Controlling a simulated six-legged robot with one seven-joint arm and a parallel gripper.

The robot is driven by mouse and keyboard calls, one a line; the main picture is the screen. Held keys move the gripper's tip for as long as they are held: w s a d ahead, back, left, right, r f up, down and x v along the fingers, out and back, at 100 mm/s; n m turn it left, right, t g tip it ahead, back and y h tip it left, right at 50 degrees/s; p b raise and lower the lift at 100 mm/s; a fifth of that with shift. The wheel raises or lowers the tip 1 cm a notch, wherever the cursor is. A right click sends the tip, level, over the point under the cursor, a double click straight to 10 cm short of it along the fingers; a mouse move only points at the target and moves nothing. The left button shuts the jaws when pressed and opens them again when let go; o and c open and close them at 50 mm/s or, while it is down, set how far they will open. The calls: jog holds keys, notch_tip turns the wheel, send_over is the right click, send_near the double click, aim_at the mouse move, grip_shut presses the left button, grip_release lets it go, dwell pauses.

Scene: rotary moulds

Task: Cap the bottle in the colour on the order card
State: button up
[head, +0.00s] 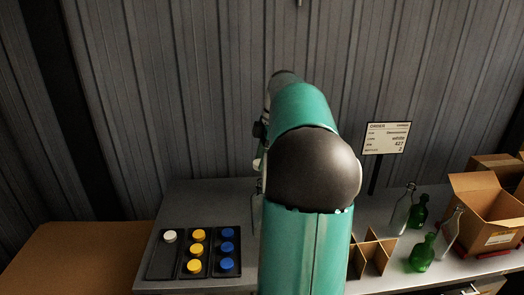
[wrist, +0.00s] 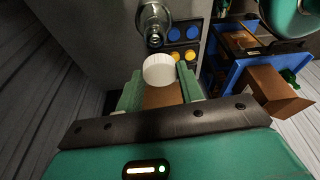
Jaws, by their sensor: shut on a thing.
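The order card (head: 387,138) stands at the back right on a dark post and its colour line appears to read white. In the wrist view my gripper (wrist: 160,82) is shut on a white cap (wrist: 159,69), held between its green fingers. A clear glass bottle (wrist: 152,22) stands just beyond the cap in that view, its neck uncapped and apart from the cap. In the head view my arm hides most of the gripper and this bottle. Another white cap (head: 170,236) sits in the left tray.
Yellow caps (head: 195,250) and blue caps (head: 227,248) sit in trays at the left. A cardboard divider (head: 371,254), clear bottles (head: 402,212), green bottles (head: 422,254) and an open carton (head: 484,207) stand at the right. A blue crate (wrist: 231,72) shows in the wrist view.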

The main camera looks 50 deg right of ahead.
jog(key=shift+s+d+r, duration=0.1)
jog(key=shift+r, duration=0.15)
jog(key=shift+d, duration=0.25)
jog(key=shift+w+d+f, duration=0.1)
jog(key=shift+w+f, duration=0.1)
jog(key=shift+f, duration=0.15)
jog(key=shift+a+f, duration=0.15)
jog(key=shift+a, duration=0.05)
jog(key=shift+s+f, duration=0.25)
jog(key=shift+x, duration=0.9)
jog(key=shift+s+d+f, duration=0.1)
jog(key=shift+s+f, duration=0.05)
jog(key=shift+f, duration=0.65)
